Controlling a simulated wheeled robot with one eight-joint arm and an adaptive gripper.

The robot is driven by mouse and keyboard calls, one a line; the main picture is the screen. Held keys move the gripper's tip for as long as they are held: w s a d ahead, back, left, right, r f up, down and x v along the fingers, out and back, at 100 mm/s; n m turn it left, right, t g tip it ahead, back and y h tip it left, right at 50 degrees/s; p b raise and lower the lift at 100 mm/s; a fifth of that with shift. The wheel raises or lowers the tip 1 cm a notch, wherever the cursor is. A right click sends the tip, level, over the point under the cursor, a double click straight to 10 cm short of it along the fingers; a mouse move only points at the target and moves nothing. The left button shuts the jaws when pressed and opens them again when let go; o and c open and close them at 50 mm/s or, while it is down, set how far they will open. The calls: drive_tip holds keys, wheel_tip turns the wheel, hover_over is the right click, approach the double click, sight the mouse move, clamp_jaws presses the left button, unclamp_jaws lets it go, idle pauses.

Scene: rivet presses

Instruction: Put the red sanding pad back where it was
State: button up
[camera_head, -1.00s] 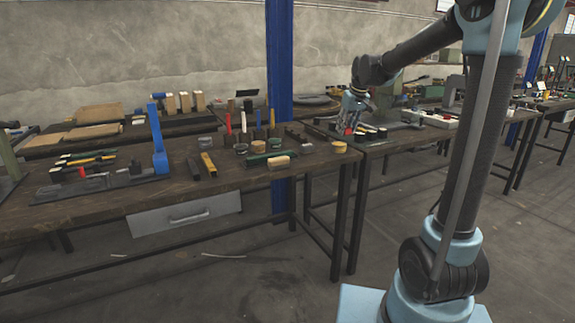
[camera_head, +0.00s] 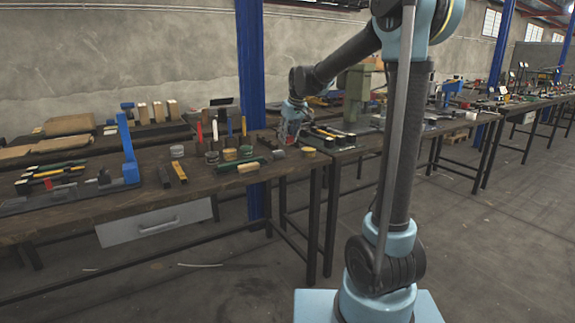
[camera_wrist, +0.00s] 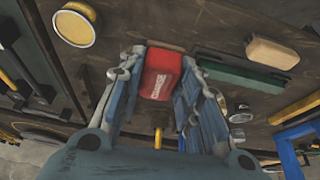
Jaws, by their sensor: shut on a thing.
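The red sanding pad (camera_wrist: 161,75), a red block with white lettering, is between the fingers of my gripper (camera_wrist: 160,62) in the wrist view. My gripper is shut on it, with fingers along its left and right sides. In the head view my gripper (camera_head: 291,133) is near the back right end of the left workbench (camera_head: 215,188). The pad is too small there to make out clearly. The wrist view shows the dark bench top behind the pad; I cannot tell how far apart they are.
A yellow-lidded tin (camera_wrist: 74,26), a beige block (camera_wrist: 272,54) and a green object (camera_wrist: 236,75) lie around my gripper. Several tins and upright tools stand on the left bench. A blue press (camera_head: 128,150) stands further left. A blue post (camera_head: 250,90) rises behind.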

wheel_tip(320, 180, down, 9)
drive_tip(key=shift+f, duration=0.1)
idle(0.4)
drive_tip(key=o, duration=1)
drive_tip(key=v, duration=1.1)
drive_tip(key=s+d+m, duration=0.1)
drive_tip(key=s+d, duration=0.7)
drive_tip(key=s, duration=0.1)
drive_tip(key=s+d+f+m, duration=0.2)
drive_tip(key=s+d+f, duration=0.2)
drive_tip(key=s, duration=0.5)
drive_tip(key=s+d+f+m+g+h, duration=0.1)
drive_tip(key=s+d+f, duration=0.4)
drive_tip(key=s+f, duration=0.3)
drive_tip(key=s+d+f+m+h, duration=0.1)
drive_tip(key=s+d+f, duration=0.3)
drive_tip(key=s, duration=0.6)
wheel_tip(320, 180, down, 2)
drive_tip(key=shift+s+d+f+m, duration=0.1)
drive_tip(key=shift+s+d+m, duration=0.2)
drive_tip(key=shift+m, duration=0.5)
